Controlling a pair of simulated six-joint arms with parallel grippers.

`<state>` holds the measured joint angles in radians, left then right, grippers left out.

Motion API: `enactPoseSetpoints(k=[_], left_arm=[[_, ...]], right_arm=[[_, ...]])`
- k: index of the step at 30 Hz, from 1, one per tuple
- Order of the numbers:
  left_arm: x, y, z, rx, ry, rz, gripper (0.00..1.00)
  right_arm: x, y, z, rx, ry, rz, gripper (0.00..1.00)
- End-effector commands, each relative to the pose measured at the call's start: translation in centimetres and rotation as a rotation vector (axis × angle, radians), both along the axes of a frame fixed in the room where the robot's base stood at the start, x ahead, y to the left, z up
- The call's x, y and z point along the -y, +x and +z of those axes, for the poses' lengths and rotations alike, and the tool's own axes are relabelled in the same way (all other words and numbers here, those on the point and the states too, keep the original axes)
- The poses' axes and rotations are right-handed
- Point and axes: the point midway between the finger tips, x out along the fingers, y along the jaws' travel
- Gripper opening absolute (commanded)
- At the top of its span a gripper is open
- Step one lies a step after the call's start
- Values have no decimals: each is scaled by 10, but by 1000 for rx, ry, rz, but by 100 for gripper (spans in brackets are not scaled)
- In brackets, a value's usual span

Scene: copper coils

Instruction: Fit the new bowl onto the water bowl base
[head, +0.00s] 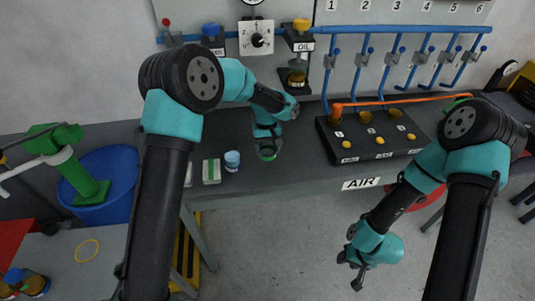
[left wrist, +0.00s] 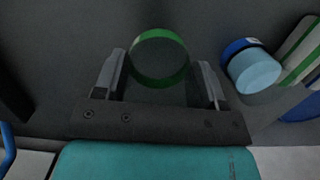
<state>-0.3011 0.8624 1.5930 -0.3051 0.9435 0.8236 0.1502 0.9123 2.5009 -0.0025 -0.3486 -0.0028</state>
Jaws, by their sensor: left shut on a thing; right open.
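My left gripper (head: 268,146) is shut on a clear, green-rimmed bowl (head: 268,154) at the bench. In the left wrist view the bowl's green ring (left wrist: 160,82) sits between the two fingers. A pale blue bowl with a darker blue rim (head: 232,161) stands on the bench just left of the gripper; it also shows at upper right in the left wrist view (left wrist: 252,68). The blue-topped unit on the wall (head: 212,33) looks like the water bowl base; its lower part is partly hidden by my left arm. My right gripper (head: 359,276) is open and empty, over the floor in front of the bench.
The oil unit (head: 299,42) with its bowl hangs on the wall behind. A black valve block (head: 372,133) stands on the bench to the right. A green-and-white box (head: 211,171) lies near the bench's front edge. A blue bin (head: 112,165) stands at left.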

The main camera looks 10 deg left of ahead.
Motion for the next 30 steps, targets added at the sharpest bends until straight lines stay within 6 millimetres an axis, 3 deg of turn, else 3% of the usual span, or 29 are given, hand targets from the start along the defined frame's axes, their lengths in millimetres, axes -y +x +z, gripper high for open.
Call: enactPoseSetpoints(k=[4, 12, 25, 26, 30], left_arm=[[0, 0, -5, -1, 1, 0, 38], [0, 0, -34, -1, 0, 0, 38], [0, 0, -38, 0, 0, 0, 38], [0, 0, -38, 0, 0, 0, 68], [0, 0, -38, 0, 0, 0, 81]], right_arm=[[0, 0, 0, 0, 0, 0, 43], [0, 0, 0, 0, 0, 0, 43], [0, 0, 0, 0, 0, 0, 43], [0, 0, 0, 0, 0, 0, 43], [0, 0, 0, 0, 0, 0, 43]])
